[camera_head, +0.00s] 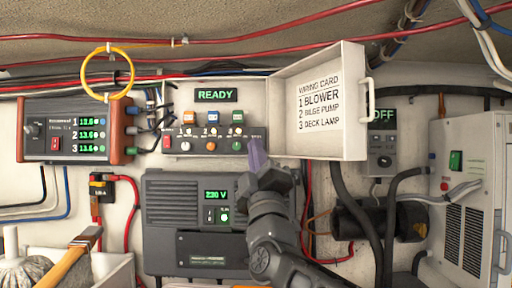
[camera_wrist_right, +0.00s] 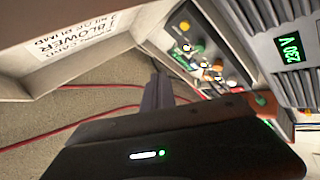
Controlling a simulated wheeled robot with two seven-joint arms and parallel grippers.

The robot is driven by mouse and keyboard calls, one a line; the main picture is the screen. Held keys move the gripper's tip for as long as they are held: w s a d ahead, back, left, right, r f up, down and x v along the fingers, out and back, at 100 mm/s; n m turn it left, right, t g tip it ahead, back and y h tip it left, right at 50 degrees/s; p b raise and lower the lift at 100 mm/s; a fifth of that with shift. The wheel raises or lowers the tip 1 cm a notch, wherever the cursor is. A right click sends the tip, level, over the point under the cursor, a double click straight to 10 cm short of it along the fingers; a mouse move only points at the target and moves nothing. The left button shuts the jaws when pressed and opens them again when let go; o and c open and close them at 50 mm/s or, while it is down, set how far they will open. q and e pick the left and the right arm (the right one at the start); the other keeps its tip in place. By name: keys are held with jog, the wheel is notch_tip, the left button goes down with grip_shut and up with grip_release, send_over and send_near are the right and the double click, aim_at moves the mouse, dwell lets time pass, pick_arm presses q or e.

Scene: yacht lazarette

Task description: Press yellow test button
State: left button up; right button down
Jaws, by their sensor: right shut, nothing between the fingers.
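The yellow test button (camera_wrist_right: 184,26) shows as a small round button near one end of the dark control panel (camera_wrist_right: 205,62) in the wrist view. In the head view the panel (camera_head: 186,141) sits in the open white box, and the yellow button is not visible; my right gripper covers the panel's right end. My right gripper (camera_head: 256,150) is shut and empty, its fingers pointing up in front of that end. In the wrist view the fingers (camera_wrist_right: 157,92) appear beside the panel, apart from the button; I cannot tell their exact distance. My left gripper is out of view.
The open box door with the wiring card (camera_head: 320,105) stands close to the right of my gripper. The 230 V unit (camera_head: 175,210) is below the box. Hoses hang beneath the door.

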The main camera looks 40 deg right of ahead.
jog(key=w+d+p, duration=0.3)
jog(key=w+d, duration=0.2)
jog(key=w, duration=0.1)
jog(key=shift+w, duration=0.4)
jog(key=shift+d, duration=0.1)
dwell(1.8)
jog(key=shift+w+d, duration=0.25)
jog(key=shift+w, duration=0.05)
jog(key=shift+w+d, duration=0.2)
jog(key=shift+w, duration=0.1)
dwell(0.7)
dwell(0.4)
jog(key=shift+s+a+b, duration=0.5)
jog(key=shift+s+b, duration=0.05)
jog(key=shift+s, duration=0.05)
